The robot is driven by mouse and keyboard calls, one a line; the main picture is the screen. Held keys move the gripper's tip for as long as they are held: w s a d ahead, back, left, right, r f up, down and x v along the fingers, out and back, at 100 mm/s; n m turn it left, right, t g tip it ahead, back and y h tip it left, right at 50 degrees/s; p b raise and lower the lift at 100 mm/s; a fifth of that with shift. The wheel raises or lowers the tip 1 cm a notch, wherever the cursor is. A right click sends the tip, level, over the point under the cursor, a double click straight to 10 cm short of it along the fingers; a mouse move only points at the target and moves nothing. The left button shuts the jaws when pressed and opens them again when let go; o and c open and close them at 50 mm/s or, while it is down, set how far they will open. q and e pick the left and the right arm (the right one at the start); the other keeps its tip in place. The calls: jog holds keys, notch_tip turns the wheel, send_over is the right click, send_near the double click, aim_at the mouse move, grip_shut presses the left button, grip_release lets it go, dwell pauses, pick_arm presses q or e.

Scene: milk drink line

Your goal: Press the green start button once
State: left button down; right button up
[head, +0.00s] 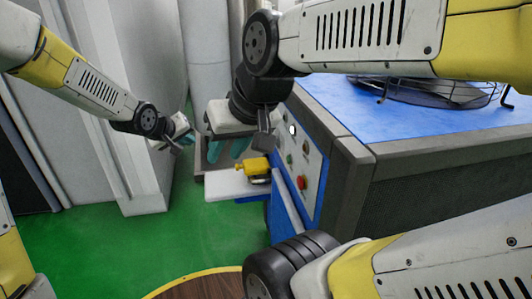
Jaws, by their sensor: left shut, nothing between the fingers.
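The control panel (309,165) is on the side of the blue-topped machine. A small green button (290,158) is on it, with a red button (301,182) below and a round white part (292,128) above. My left gripper (184,138) is shut and empty, in the air to the left of the machine and well apart from the panel. My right gripper (227,150) hangs in front of the panel, just left of the buttons. Its two teal fingertips are apart, with nothing seen between them. No contact with the green button shows.
A wire guard (430,90) rests on the machine's blue top (420,125). Grey cabinets (140,165) stand at the left. The green floor (180,245) is open in front.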

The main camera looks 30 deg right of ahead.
aim_at(288, 160)
pick_arm(q)
jog(key=s+d+f+g+h, duration=0.1)
jog(key=d+f+h, duration=0.1)
jog(key=d+f, duration=0.5)
jog(key=s+d+f+n+g+h, duration=0.1)
jog(key=d+f+h, duration=0.2)
jog(key=d+f, duration=0.4)
jog(key=d, duration=0.5)
jog(key=shift+s+d+n, duration=0.2)
jog(key=shift+d+n, duration=0.1)
jog(key=s+d, duration=0.2)
jog(key=d, duration=0.6)
jog(key=shift+d, duration=0.25)
jog(key=shift+d, duration=0.1)
dwell(0.6)
jog(key=shift+s+d, duration=0.1)
jog(key=shift+d, duration=0.2)
